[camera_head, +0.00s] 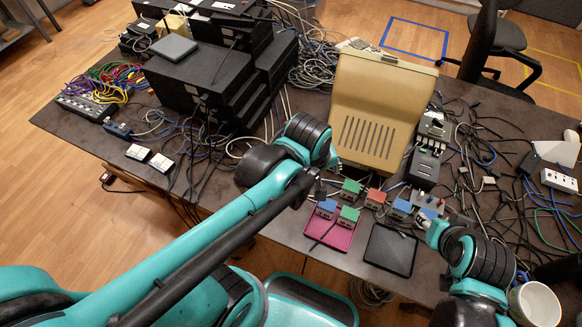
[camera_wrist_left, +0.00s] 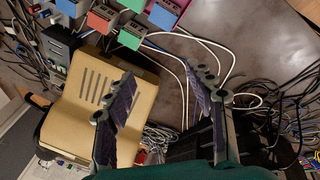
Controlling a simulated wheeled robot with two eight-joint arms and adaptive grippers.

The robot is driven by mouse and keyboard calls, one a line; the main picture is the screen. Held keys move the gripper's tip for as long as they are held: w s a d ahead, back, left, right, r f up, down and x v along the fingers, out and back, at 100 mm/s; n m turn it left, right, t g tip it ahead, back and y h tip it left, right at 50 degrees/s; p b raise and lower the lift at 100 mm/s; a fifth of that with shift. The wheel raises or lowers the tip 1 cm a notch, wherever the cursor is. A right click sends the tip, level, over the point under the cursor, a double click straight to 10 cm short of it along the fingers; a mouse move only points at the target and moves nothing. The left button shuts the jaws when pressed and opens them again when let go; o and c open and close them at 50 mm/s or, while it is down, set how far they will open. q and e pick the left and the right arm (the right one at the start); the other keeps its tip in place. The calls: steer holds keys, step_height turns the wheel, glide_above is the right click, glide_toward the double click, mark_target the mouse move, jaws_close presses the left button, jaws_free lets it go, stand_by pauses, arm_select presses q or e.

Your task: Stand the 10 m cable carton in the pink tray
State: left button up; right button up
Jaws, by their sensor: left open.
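The pink tray (camera_head: 328,236) lies near the front edge of the table. A blue-topped carton (camera_head: 327,208) and a green-topped carton (camera_head: 348,216) stand at its back part. Behind and right are another green carton (camera_head: 351,188), a red carton (camera_head: 375,198) and a blue carton (camera_head: 401,208).
A black tray (camera_head: 390,250) lies right of the pink tray. A tan case (camera_head: 376,112) stands behind the cartons, also seen in the left wrist view (camera_wrist_left: 95,110). Black stacked devices (camera_head: 215,85) and loose cables crowd the left and right. A white cup (camera_head: 536,304) is front right.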

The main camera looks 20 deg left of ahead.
arm_select(q)
steer(key=s+a+r+m+t, duration=0.2)
steer(key=s+a+m+t, duration=0.1)
steer(key=a+m, duration=0.4)
steer(key=shift+s+r+m+y, duration=0.3)
steer(key=shift+m+y, duration=0.1)
steer(key=shift+m, duration=0.2)
